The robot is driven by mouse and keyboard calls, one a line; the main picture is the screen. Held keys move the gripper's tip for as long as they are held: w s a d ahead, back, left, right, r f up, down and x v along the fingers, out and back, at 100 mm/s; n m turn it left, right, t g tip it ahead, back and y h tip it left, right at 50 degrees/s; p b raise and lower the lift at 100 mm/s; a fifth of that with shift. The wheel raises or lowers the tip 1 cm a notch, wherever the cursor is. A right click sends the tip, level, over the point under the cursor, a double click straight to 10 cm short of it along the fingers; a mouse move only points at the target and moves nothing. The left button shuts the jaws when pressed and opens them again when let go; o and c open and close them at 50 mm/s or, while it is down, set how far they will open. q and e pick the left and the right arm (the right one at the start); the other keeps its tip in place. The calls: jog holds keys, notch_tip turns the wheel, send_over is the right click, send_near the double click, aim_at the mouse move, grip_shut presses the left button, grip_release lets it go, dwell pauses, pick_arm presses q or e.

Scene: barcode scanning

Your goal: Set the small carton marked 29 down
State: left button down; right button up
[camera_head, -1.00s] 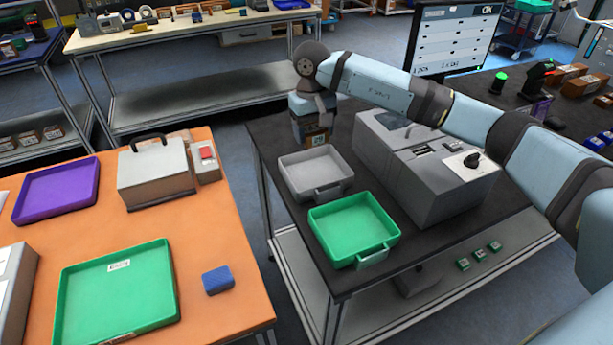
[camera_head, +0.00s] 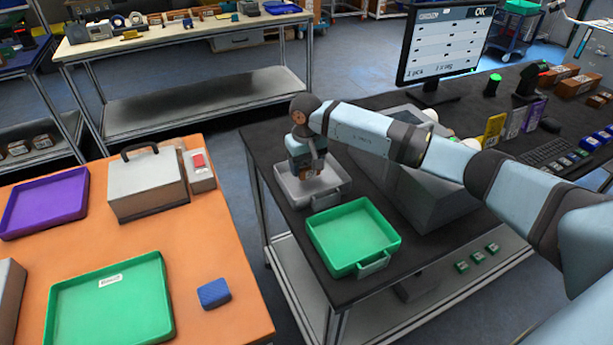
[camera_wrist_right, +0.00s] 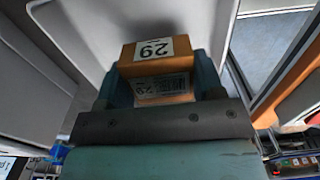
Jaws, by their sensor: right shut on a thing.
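The small carton marked 29 (camera_wrist_right: 152,55) is orange-brown with a white number label and a barcode label, seen in the right wrist view. My right gripper (camera_wrist_right: 163,85) is shut on it, with a finger on each side. In the head view my right gripper (camera_head: 306,172) points down over the grey tray (camera_head: 330,197) on the black table. The carton is mostly hidden there behind the fingers. I cannot tell whether it touches the tray floor. My left gripper is not in view.
A green tray (camera_head: 352,236) stands just in front of the grey tray. A grey machine (camera_head: 430,190) stands to the right, partly behind my arm. A monitor (camera_head: 443,45) is behind. An orange table (camera_head: 200,262) at left holds trays and a blue block (camera_head: 214,293).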

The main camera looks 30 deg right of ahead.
aim_at(306, 185)
jog(key=shift+f, duration=2.2)
jog(key=shift+f, duration=0.25)
jog(key=o, duration=1)
jog(key=shift+r, duration=0.1)
notch_tip(306, 185, up, 12)
jog(key=shift+r+b, duration=0.15)
jog(key=shift+b, duration=0.35)
